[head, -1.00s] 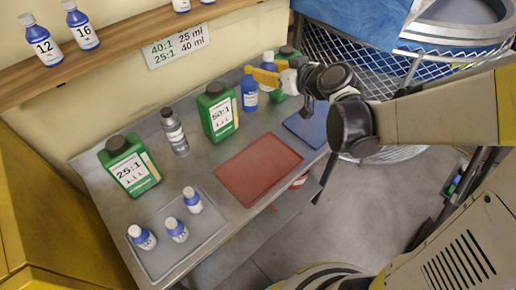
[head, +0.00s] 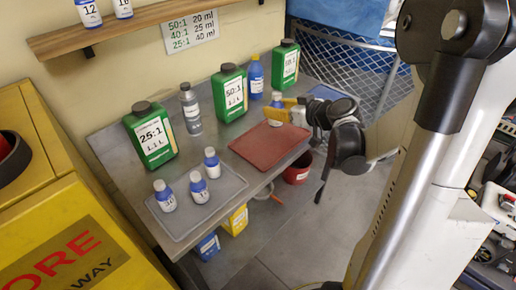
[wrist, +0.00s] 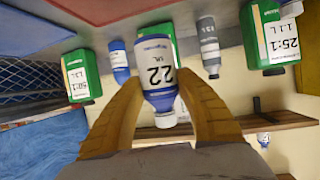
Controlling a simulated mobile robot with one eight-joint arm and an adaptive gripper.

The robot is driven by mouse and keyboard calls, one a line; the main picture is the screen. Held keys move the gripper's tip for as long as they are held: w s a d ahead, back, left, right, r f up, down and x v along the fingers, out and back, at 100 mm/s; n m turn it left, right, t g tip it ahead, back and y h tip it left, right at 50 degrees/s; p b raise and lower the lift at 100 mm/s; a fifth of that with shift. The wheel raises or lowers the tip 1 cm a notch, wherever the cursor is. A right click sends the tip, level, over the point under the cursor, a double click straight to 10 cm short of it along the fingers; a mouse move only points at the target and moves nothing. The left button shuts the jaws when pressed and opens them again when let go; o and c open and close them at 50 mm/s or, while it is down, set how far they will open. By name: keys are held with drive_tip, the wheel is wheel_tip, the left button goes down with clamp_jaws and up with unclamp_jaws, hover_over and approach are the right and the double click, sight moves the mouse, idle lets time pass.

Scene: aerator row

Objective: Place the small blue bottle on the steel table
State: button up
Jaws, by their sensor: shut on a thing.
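My gripper (head: 279,109) is shut on a small blue bottle (head: 277,97) with a white label. In the head view it appears over the far part of the red mat; the height of the gap is hard to judge. In the wrist view the bottle (wrist: 157,72) sits between the two orange fingers (wrist: 158,88), its label reading 22. That view is upside down. The steel table (head: 208,143) stands along the wall, with its left front taken by a grey tray (head: 222,196).
Several green jugs, one marked 25:1 (head: 150,136) and one 50:1 (head: 230,93), a grey bottle (head: 190,108) and a taller blue bottle (head: 256,77) line the back. Three small blue bottles stand on the tray. The red mat (head: 265,146) looks bare. A wooden shelf (head: 135,27) hangs above.

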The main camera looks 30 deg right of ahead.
drive_tip(key=s+d+f+b, duration=0.1)
drive_tip(key=s+d, duration=0.1)
drive_tip(key=d, duration=0.8)
drive_tip(key=shift+t+h, duration=0.3)
drive_tip(key=w+a+f+b, duration=0.2)
drive_tip(key=f, duration=0.1)
drive_tip(key=w+a+f+b, duration=0.3)
drive_tip(key=f, duration=0.1)
drive_tip(key=w+a+f+b, duration=0.2)
drive_tip(key=a+f, duration=0.1)
drive_tip(key=f, duration=0.1)
drive_tip(key=shift+w+f, duration=0.1)
drive_tip(key=shift+w, duration=0.2)
drive_tip(key=shift+a, duration=0.1)
drive_tip(key=o, duration=1.1)
drive_tip(key=shift+o, duration=0.2)
